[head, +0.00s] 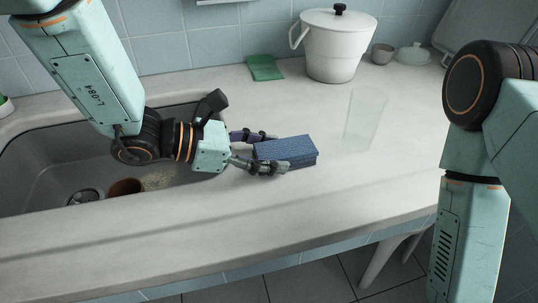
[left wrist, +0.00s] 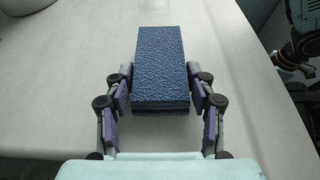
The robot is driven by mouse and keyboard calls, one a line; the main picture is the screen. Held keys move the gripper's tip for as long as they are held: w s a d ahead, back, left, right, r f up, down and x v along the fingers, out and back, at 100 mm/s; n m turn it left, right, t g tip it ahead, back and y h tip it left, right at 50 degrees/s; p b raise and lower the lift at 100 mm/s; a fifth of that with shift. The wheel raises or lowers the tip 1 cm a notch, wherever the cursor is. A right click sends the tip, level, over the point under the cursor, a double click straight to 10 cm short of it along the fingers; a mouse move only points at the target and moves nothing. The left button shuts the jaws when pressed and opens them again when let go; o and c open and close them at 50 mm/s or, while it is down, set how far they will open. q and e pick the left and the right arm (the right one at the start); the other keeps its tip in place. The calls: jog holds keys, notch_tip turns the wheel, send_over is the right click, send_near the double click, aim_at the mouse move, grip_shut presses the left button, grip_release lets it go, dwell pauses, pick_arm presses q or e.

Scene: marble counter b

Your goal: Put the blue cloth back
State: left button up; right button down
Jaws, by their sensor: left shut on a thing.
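The blue cloth (head: 286,151) is a thick folded block over the marble counter, just right of the sink. My left gripper (head: 270,151) comes from the left and is shut on its near end, one finger along each long side. In the left wrist view the cloth (left wrist: 160,65) lies lengthwise between the purple finger pads (left wrist: 160,98) and points away from the palm. I cannot tell if its underside touches the counter. My right arm shows at the right of the head view, but its gripper is out of the picture.
A clear glass (head: 365,120) stands right of the cloth. A green cloth (head: 265,68) lies at the back by the tiled wall, beside a white lidded pot (head: 334,50). The sink (head: 40,165) is at left, with a brown round thing (head: 125,187) inside. The front counter is clear.

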pick_arm(q)
jog(key=shift+w+d+f, duration=0.1)
jog(key=shift+w, duration=0.05)
jog(key=shift+s+f, duration=0.15)
jog(key=shift+s, duration=0.05)
jog(key=o, duration=1.2)
jog(key=shift+w, duration=0.15)
jog(key=shift+o, duration=0.2)
